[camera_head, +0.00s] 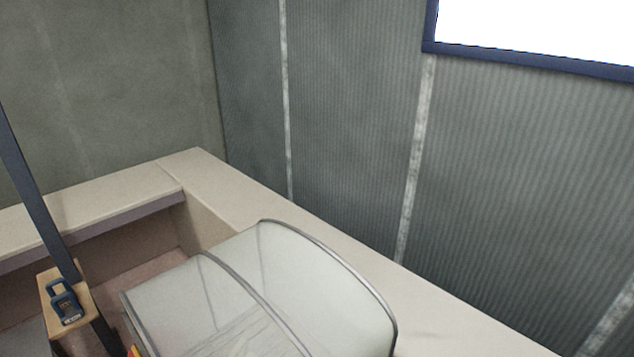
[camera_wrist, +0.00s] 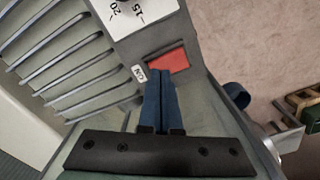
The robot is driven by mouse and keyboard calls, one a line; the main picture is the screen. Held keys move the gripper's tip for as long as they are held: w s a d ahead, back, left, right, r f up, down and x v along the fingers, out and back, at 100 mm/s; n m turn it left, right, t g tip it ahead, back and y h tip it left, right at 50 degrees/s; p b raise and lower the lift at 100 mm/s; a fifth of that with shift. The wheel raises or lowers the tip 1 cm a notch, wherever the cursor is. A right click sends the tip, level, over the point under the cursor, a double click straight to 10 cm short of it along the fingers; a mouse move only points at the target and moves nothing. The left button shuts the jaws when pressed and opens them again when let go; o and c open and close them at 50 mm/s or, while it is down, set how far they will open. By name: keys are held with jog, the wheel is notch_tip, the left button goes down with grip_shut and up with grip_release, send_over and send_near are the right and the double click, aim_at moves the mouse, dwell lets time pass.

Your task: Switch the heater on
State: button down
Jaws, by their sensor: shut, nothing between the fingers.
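The heater (camera_wrist: 128,45) fills the upper left of the wrist view, a grey casing with a slatted grille (camera_wrist: 60,60). Its white dial plate (camera_wrist: 150,10) shows the marks 15 and 20. Below the plate is a red switch (camera_wrist: 169,60), with a small white label (camera_wrist: 139,73) beside it that seems to read ON. My gripper (camera_wrist: 160,72) is shut and empty, its blue fingertips at the lower edge of the red switch in the picture. I cannot tell whether they touch it, nor which way the switch is set. My gripper is not visible in the head view.
In the head view a pale rounded casing (camera_head: 330,275) stands in front of the bench ledge (camera_head: 230,180). A blue padlock-shaped thing (camera_head: 62,297) is on a wooden block at left. Ribbed walls (camera_head: 340,130) and a blue-framed window (camera_head: 530,62) lie behind.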

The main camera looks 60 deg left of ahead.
jog(key=shift+f+b, duration=0.4)
jog(key=shift+f, duration=0.2)
jog(key=shift+r, duration=0.1)
notch_tip(320, 180, up, 7)
jog(key=p, duration=0.7)
jog(key=shift+p, duration=0.3)
dwell(0.4)
